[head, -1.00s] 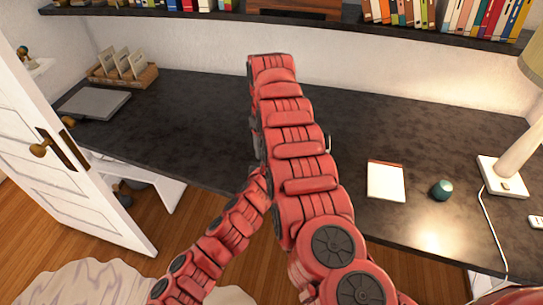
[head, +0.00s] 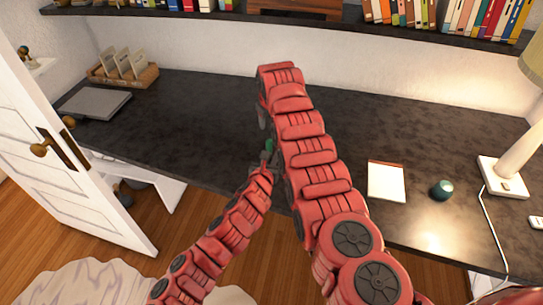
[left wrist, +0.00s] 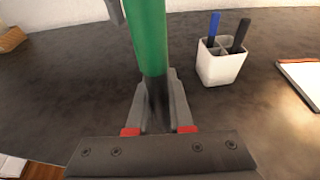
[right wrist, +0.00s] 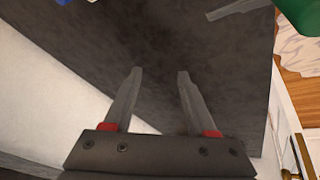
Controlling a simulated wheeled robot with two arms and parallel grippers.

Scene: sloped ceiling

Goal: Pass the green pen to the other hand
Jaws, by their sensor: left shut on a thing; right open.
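The green pen (left wrist: 148,40) stands up from between the fingers of my left gripper (left wrist: 157,98), which is shut on its dark lower end. In the head view a bit of the pen (head: 268,146) shows above my left gripper, beside the red right arm. My right gripper (right wrist: 159,74) is open, with nothing between its fingers. A large green part at the top right corner of the right wrist view looks like the pen (right wrist: 302,14), off to the side of those fingers. In the head view the right gripper is mostly hidden behind its arm.
A white holder (left wrist: 221,68) with a blue and a black pen stands on the dark desk (head: 190,120). A notepad (head: 386,182), a teal round object (head: 442,190) and a lamp (head: 505,172) are at the right. A grey laptop-like slab (head: 95,103) lies at the left.

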